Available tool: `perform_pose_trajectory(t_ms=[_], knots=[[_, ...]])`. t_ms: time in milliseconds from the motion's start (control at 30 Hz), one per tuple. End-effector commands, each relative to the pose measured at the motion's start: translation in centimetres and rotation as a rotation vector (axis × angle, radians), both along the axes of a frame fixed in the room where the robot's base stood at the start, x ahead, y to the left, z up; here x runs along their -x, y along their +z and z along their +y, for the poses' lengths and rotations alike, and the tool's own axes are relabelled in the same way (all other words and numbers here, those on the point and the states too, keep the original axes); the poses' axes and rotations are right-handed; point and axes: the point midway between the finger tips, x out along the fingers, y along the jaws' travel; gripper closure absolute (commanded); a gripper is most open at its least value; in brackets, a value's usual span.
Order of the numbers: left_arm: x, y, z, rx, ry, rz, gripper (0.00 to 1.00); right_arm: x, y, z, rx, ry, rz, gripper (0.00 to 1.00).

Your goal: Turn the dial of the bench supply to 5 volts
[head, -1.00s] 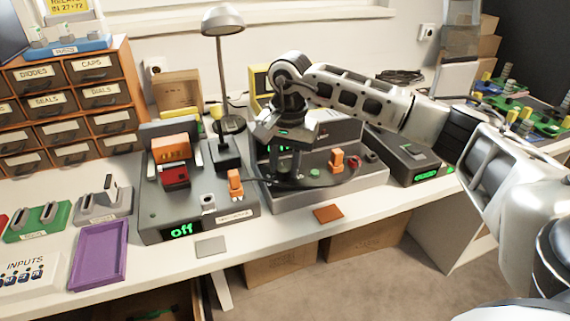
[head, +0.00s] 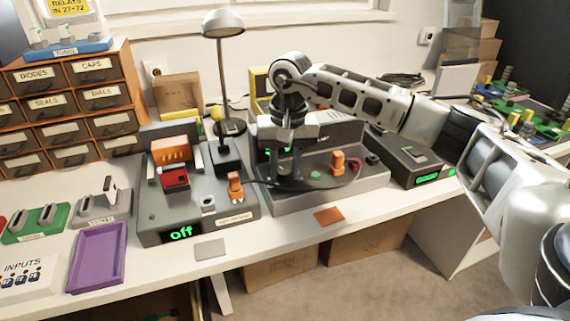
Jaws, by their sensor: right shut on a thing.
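The bench supply (head: 335,185) is the grey unit in the middle of the bench, with a sloping front and a raised back panel. My right gripper (head: 284,173) points down over its left half, fingers shut on the dial, which they mostly hide. The green readout on the back panel is largely covered by the gripper, so its value cannot be read. An orange plug (head: 337,162) stands on the supply to the right of the gripper. My left gripper is not in view.
A grey fixture (head: 155,215) reading "off" stands left of the supply, with another orange plug (head: 235,187) and a cable. A desk lamp (head: 223,80) rises behind. A dark box (head: 405,165) stands right. A purple tray (head: 97,255) lies front left.

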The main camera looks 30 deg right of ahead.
Motion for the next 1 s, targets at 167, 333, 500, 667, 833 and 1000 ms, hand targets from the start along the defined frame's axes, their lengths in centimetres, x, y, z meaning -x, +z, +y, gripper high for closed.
perform_pose_trajectory(t_ms=[167, 333, 500, 667, 833, 1000], knots=[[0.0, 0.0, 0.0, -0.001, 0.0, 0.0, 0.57, 0.0, 0.1, 0.1, -0.002, 0.001, -0.002, 0.93], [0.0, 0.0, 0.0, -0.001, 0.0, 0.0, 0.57, 0.0, 0.1, 0.1, -0.002, 0.0, -0.002, 0.48], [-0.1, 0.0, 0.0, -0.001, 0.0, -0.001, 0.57, 0.0, 0.1, 0.0, -0.001, -0.001, 0.0, 0.48], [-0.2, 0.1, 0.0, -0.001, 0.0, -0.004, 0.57, 0.0, 0.3, 0.0, -0.001, -0.001, -0.001, 0.48], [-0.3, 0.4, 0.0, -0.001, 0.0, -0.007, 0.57, -0.1, 2.3, -0.1, -0.001, -0.002, -0.005, 0.48], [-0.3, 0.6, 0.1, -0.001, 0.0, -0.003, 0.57, 0.0, 6.4, -0.3, 0.0, -0.002, -0.007, 0.48]])
